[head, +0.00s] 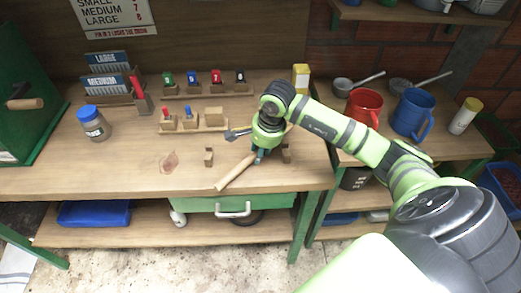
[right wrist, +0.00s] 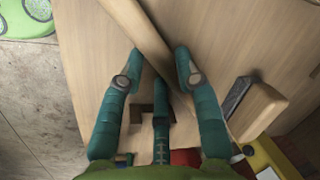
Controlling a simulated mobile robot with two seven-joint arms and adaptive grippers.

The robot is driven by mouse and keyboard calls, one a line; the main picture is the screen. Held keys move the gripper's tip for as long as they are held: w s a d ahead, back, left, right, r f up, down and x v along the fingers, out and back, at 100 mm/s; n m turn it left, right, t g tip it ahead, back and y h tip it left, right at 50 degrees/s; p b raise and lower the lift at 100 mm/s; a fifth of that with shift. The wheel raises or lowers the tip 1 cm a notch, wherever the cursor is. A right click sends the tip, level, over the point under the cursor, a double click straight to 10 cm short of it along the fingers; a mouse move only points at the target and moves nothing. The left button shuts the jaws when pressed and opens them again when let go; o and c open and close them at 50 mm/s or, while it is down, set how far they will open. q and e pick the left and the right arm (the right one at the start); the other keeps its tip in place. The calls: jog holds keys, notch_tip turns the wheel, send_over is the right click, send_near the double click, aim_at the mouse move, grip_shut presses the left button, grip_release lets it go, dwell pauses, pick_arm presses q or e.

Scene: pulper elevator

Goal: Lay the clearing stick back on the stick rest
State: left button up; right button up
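The clearing stick (head: 236,172) is a pale wooden rod slanting toward the bench's front edge, its left end low. The stick rest seems to be two small brown blocks: the left block (head: 208,156) stands free and empty, the right block (head: 286,153) is just right of the gripper. The stick lies across neither. My left gripper is out of view.
A lidded jar (head: 94,123) stands left, a red mug (head: 364,106) and blue jug (head: 412,113) right. The bench (head: 120,175) is clear at front left.

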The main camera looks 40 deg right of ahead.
jog(key=shift+o, duration=0.8)
jog(key=shift+r, duration=0.2)
jog(key=shift+p+v, duration=0.8)
jog(key=shift+p, duration=0.35)
jog(key=shift+w+d+r+b, duration=0.1)
jog(key=shift+r+b, duration=0.45)
jog(key=shift+b, duration=0.1)
jog(key=b+v, duration=0.1)
jog(key=v, duration=0.9)
jog(key=shift+b, duration=0.35)
